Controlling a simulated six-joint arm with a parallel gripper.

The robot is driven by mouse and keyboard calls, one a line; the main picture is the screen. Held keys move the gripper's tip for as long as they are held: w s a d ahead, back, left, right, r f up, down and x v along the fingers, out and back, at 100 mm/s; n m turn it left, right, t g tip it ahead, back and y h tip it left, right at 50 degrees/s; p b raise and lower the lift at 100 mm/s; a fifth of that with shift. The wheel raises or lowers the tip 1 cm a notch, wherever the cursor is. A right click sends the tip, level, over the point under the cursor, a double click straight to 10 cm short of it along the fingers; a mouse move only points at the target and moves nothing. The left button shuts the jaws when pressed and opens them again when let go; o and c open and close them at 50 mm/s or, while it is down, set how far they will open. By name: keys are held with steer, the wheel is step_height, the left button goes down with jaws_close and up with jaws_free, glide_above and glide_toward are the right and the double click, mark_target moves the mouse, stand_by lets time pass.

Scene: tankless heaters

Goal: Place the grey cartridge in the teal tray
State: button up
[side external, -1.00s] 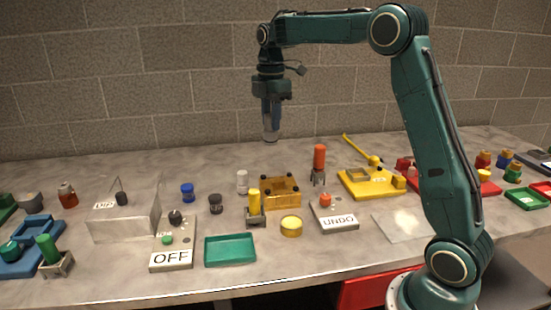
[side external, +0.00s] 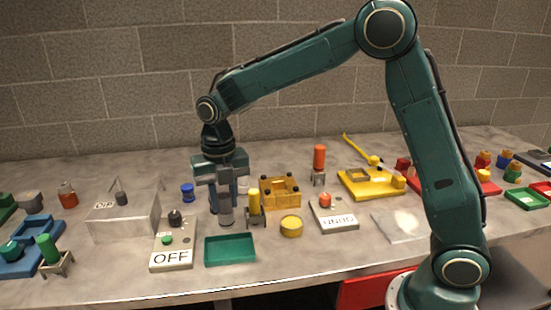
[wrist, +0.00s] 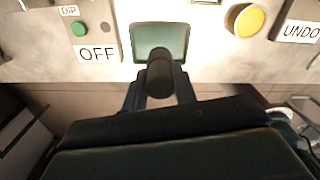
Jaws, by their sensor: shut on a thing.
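The grey cartridge (side external: 226,217) is upright between the fingers of my gripper (side external: 225,196), which is shut on it. In the side view it hangs just behind the teal tray (side external: 230,261), low over the table. In the wrist view the cartridge (wrist: 160,73) shows as a dark cylinder at my gripper (wrist: 159,88). It overlaps the near part of the teal tray (wrist: 135,42) there. The tray looks empty. I cannot tell how high the cartridge is above the table.
The OFF switch block (side external: 171,258) stands left of the tray. The UNDO block (side external: 334,219) is further right. A blue-capped jar (side external: 187,193) is behind left.

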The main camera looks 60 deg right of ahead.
mark_target(226, 227)
steer(key=shift+s+a+f, duration=0.1)
steer(key=shift+a, duration=0.1)
steer(key=shift+f, duration=0.15)
steer(key=shift+f, duration=3.2)
steer(key=shift+f, duration=0.65)
steer(key=o, duration=1.1)
steer(key=shift+r, duration=0.1)
